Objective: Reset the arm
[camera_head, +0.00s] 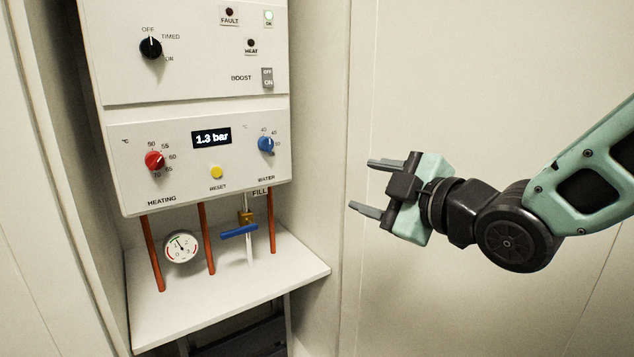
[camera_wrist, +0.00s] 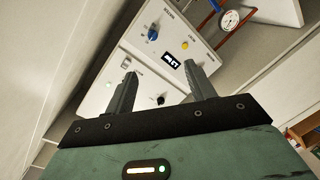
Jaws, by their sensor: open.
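My gripper (camera_head: 370,187) is open and empty in the head view, in the air to the right of the white boiler panel (camera_head: 128,128). Its fingers point left toward the panel and touch nothing. In the wrist view my gripper (camera_wrist: 160,92) shows two separate fingers, with the tilted panel (camera_wrist: 188,20) beyond them. My arm reaches in from the right edge of the head view.
The panel has a red heating knob (camera_head: 154,160), a blue water knob (camera_head: 265,144), a yellow reset button (camera_head: 216,172) and a display (camera_head: 211,138) reading 1.3 bar. Below are a gauge (camera_head: 181,247), a blue valve handle (camera_head: 239,231) and a shelf (camera_head: 300,270).

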